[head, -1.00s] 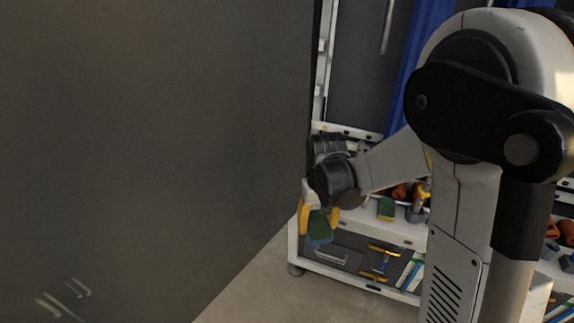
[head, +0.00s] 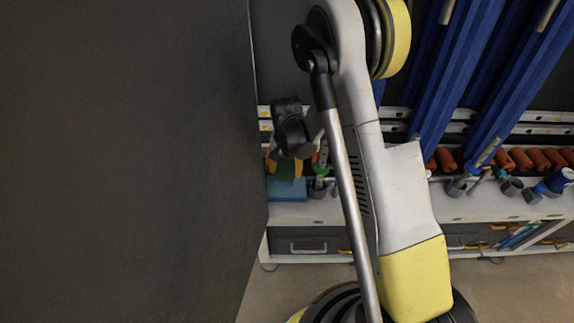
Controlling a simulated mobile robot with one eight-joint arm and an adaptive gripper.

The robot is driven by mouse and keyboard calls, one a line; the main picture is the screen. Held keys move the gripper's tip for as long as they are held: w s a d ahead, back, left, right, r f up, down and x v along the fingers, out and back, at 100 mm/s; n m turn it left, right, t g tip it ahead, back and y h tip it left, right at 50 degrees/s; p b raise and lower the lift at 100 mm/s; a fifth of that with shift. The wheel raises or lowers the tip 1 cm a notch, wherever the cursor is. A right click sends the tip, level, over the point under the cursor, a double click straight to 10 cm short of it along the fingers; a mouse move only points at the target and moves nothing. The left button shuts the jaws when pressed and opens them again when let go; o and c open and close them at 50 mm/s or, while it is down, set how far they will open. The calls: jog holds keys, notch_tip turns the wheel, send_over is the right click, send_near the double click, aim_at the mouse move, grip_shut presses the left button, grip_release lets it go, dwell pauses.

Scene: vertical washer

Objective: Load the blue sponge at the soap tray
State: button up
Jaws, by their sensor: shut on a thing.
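My gripper (head: 285,167) is shut on the blue sponge (head: 287,190), which has a green layer on top. The yellow-orange fingers show just above the sponge, partly behind the edge of a large dark panel. The sponge hangs in front of a white workbench, close to the panel's right edge. Whether it touches anything there cannot be told. No soap tray can be made out in this view.
The large dark panel (head: 120,160) fills the left side and hides what is behind it. The white workbench (head: 400,208) holds orange cylinders (head: 520,160) and several tools. Blue posts (head: 480,80) stand at the right. Bare floor shows below the bench.

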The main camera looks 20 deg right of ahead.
jog(key=shift+w+d+f, duration=0.1)
jog(key=shift+w+f, duration=0.25)
jog(key=shift+s+f+b, duration=0.15)
jog(key=shift+f+b, duration=0.3)
jog(key=shift+f, duration=0.1)
jog(key=shift+f+b, duration=1.25)
jog(key=shift+f, duration=1)
jog(key=shift+f+b, duration=0.55)
jog(key=shift+b, duration=0.1)
jog(key=shift+r+p, duration=1.9)
jog(key=shift+r, duration=1.65)
